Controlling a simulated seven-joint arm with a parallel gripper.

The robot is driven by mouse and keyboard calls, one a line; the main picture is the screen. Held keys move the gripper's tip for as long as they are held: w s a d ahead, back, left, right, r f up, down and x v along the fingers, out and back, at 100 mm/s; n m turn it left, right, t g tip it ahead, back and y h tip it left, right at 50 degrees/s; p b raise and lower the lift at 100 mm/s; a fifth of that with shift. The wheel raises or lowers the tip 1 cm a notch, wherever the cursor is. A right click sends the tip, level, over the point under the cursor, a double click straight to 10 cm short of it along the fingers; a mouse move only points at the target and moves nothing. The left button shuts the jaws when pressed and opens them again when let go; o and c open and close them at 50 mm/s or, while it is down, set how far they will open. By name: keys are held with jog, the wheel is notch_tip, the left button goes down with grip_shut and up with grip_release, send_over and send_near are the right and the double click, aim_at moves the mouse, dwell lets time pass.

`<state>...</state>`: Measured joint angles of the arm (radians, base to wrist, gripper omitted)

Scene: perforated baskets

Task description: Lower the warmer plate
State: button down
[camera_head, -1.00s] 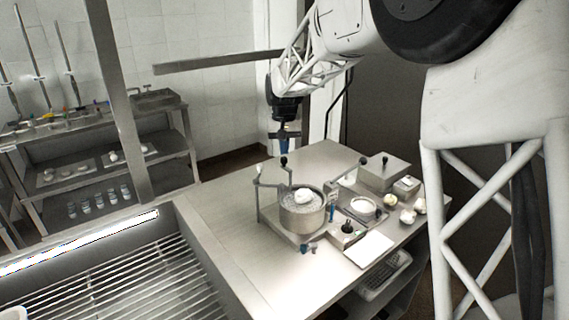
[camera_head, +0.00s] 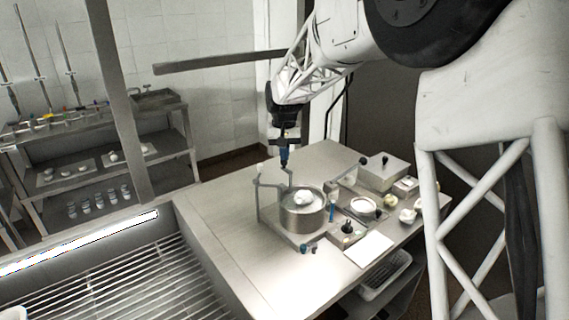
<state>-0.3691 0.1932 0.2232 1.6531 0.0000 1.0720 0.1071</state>
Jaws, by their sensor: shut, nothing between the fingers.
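A round metal pot (camera_head: 302,221) stands on the worktable with a white lump (camera_head: 303,198) at its top. A bent metal lever frame (camera_head: 258,203) stands at its left and back, with a rod (camera_head: 289,177) rising behind the pot. My gripper (camera_head: 284,161) points down at the top of this rod, fingers shut. The rod's black knob is hidden or merges with the dark fingertips. I cannot tell whether they touch. No part is clearly recognisable as the warmer plate; it may belong to this pot fixture.
The worktable (camera_head: 215,210) is clear at left. Right of the pot are a small bowl (camera_head: 363,206), a black-knobbed control (camera_head: 347,227), a white board (camera_head: 369,248), a metal box (camera_head: 384,171) and white lumps (camera_head: 408,216). A slatted rack (camera_head: 160,275) lies front left.

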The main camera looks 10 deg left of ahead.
aim_at(284, 165)
jog(key=shift+f, duration=2.35)
jog(key=shift+r, duration=4.5)
